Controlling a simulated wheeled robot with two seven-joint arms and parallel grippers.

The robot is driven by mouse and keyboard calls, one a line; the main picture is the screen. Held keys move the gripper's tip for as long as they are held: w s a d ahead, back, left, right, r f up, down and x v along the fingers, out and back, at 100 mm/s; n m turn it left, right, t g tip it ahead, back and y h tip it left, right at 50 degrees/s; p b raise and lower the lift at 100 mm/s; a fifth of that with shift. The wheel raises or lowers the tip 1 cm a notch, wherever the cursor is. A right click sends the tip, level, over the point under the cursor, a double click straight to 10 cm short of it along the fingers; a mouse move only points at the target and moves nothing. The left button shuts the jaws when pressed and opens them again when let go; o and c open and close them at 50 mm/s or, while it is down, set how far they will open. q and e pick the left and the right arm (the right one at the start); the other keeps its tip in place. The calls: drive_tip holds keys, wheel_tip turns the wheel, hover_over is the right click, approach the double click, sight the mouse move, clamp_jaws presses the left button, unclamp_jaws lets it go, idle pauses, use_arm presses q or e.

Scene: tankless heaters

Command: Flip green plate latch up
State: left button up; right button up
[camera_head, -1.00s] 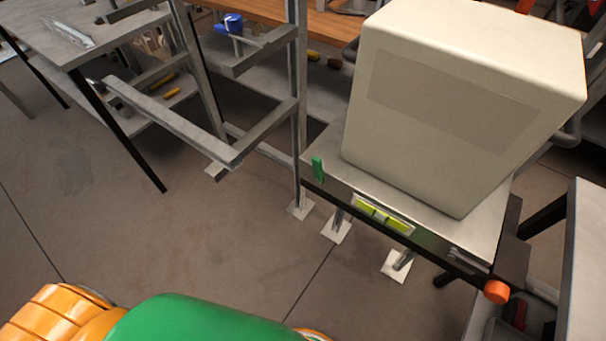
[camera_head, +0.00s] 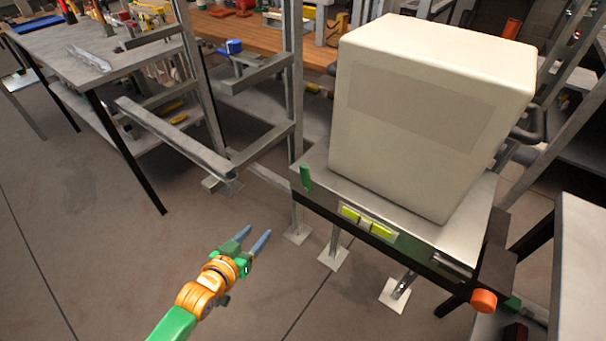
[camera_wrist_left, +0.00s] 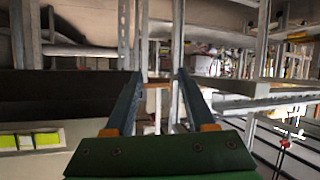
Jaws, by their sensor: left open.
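The green latch (camera_head: 306,177) is a small flat tab at the left front corner of the heater stand (camera_head: 445,240). It stands roughly upright against the stand's edge. My left gripper (camera_head: 259,237) comes in from the lower left with its two blue-grey fingers open and empty. It is apart from the latch, to its lower left in the head view. In the left wrist view, the open fingers (camera_wrist_left: 158,75) have nothing between them that they touch, and I cannot make out the latch there. My right gripper is not in view.
A large cream box (camera_head: 430,120) sits on the stand. Yellow-green level vials (camera_head: 366,222) are on its front edge, also in the left wrist view (camera_wrist_left: 30,140). An orange knob (camera_head: 484,301) is at its right corner. A grey metal frame (camera_head: 180,140) stands left of the latch.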

use_arm(q)
drive_tip(key=w+d+r+t+h, duration=0.1)
drive_tip(key=d+r+h, duration=0.15)
drive_tip(key=r, duration=0.45)
drive_tip(key=m+t+h, duration=0.1)
drive_tip(key=m+h, duration=0.2)
drive_tip(key=h, duration=0.1)
approach(303, 173)
drive_tip(key=x, duration=0.4)
drive_tip(key=shift+y, duration=0.25)
drive_tip(key=x, duration=0.6)
drive_tip(key=shift+w+d+r+b, duration=0.1)
drive_tip(key=shift+w+d+b, duration=0.15)
drive_tip(key=shift+b, duration=0.05)
drive_tip(key=shift+s, duration=0.1)
clamp_jaws()
